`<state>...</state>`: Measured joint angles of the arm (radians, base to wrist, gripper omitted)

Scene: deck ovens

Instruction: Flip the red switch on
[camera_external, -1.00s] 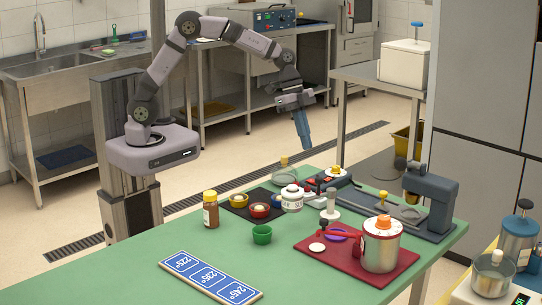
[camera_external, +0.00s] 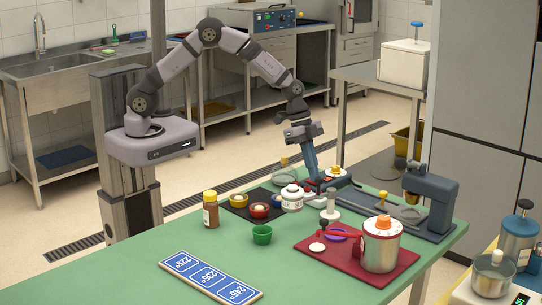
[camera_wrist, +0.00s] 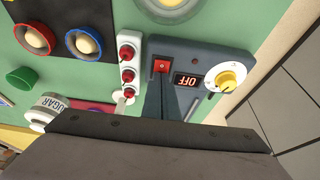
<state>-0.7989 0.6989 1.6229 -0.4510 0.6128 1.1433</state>
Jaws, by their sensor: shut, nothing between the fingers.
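The red switch (camera_wrist: 161,66) is a small square rocker on a dark grey control box (camera_wrist: 215,57) in the wrist view. Beside it are a small display reading OFF (camera_wrist: 187,80) and a yellow-and-white knob (camera_wrist: 225,79). My gripper (camera_wrist: 167,78) is shut and empty, with its blue-grey fingertips at the switch's near edge; I cannot tell whether they touch it. In the external view my gripper (camera_external: 316,178) points down at the box, which is partly hidden there by the fingers and the sugar jar.
A white strip with red buttons (camera_wrist: 128,62) lies close beside the box. The sugar jar (camera_external: 292,197), a dark tray with bowls (camera_external: 236,209) and a grey press (camera_external: 432,195) stand nearby. The green table's (camera_external: 150,270) front left is clear.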

